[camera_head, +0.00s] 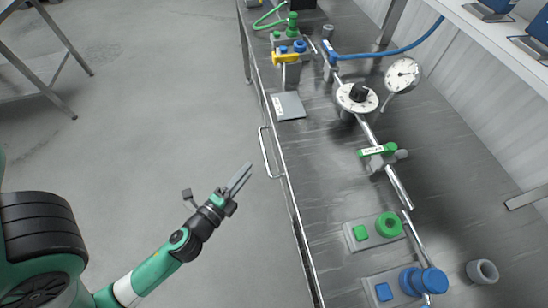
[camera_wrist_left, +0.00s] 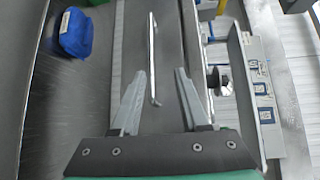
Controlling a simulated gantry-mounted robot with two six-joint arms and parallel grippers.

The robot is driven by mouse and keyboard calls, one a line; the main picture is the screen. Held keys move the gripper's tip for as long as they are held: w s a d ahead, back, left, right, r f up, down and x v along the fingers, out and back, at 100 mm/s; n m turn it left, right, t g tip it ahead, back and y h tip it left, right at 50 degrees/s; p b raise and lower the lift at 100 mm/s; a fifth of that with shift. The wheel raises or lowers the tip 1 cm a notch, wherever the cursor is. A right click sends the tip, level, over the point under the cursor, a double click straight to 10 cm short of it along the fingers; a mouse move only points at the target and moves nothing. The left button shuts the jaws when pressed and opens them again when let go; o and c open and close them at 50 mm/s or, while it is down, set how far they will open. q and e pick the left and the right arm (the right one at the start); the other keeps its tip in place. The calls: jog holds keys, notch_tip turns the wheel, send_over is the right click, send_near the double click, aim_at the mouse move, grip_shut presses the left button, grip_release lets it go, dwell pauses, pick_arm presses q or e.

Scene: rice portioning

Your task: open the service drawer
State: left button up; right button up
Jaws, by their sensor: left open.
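The service drawer's long metal bar handle (camera_head: 264,150) sticks out from the front of the steel bench. The drawer front (camera_head: 293,215) shows as a narrow strip under the bench edge and looks flush with it. My left gripper (camera_head: 249,168) is just left of the handle, open and empty. In the left wrist view the bar handle (camera_wrist_left: 153,50) runs upright ahead of the left gripper (camera_wrist_left: 160,72). Its lower end appears between the two fingers, nearer the left one. I cannot tell whether they touch. My right gripper is not in view.
The steel bench top (camera_head: 330,190) carries a pipe with a dial gauge (camera_head: 403,75), a black-knobbed dial (camera_head: 357,97), and green (camera_head: 389,224) and blue (camera_head: 424,281) fittings. A grey plate (camera_head: 288,106) lies near the edge.

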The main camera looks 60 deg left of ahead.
aim_at(264, 152)
pick_arm(q)
jog(key=shift+m, duration=0.4)
jog(key=p+x, duration=0.1)
jog(key=x, duration=0.2)
jog(key=f+p+x, duration=0.1)
jog(key=x, duration=0.3)
jog(key=p+x, duration=0.1)
jog(key=x, duration=0.2)
jog(key=shift+w+a+f+p, duration=0.2)
jog(key=shift+a+f+p, duration=0.1)
jog(key=shift+f+p, duration=0.1)
grip_shut()
dwell(0.6)
